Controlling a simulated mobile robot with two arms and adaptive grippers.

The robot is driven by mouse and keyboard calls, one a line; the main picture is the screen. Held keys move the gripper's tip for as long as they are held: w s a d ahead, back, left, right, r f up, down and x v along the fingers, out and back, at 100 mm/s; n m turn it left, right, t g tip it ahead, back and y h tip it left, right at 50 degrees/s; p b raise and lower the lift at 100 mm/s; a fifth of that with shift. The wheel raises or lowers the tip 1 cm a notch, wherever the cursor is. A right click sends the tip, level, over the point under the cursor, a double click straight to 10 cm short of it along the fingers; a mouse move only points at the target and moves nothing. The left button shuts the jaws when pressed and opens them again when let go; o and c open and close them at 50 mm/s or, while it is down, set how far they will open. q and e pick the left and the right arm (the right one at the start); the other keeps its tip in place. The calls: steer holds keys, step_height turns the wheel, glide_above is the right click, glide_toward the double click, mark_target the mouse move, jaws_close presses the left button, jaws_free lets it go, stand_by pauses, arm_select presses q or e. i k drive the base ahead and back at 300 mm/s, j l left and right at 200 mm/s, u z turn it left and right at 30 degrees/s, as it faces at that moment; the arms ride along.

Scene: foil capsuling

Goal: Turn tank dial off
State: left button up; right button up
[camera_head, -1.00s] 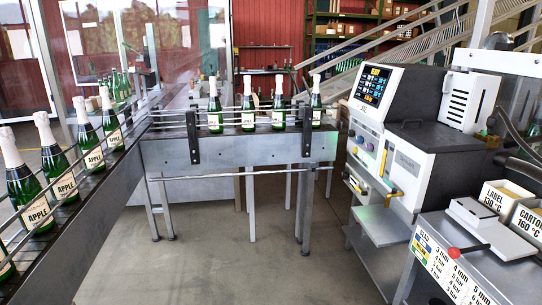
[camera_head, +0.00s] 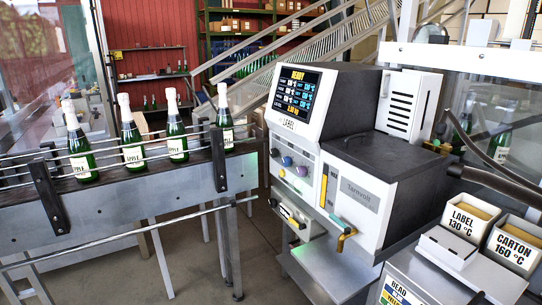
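The white and dark grey labelling machine (camera_head: 375,200) stands right of centre. Its front panel carries several small knobs, among them a blue-grey knob (camera_head: 287,161) and a purple knob (camera_head: 302,171). A lower panel (camera_head: 293,215) holds further small controls. I cannot read which of these is the tank dial, nor its setting. A lit display (camera_head: 298,90) above the knobs reads READY. Neither of my grippers is in view.
A conveyor (camera_head: 130,205) with several green bottles (camera_head: 132,140) runs along the left, its end close to the machine. A bench at lower right holds a LABEL box (camera_head: 470,217) and a CARTON box (camera_head: 514,245). Some floor (camera_head: 190,262) is clear between conveyor and machine.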

mark_target(273, 152)
steer(key=i+j, duration=0.25)
steer(key=i+j+u, duration=0.1)
steer(key=i+j, duration=0.15)
steer(key=i, duration=0.25)
steer(key=i+j, duration=0.2)
steer(key=i, duration=0.15)
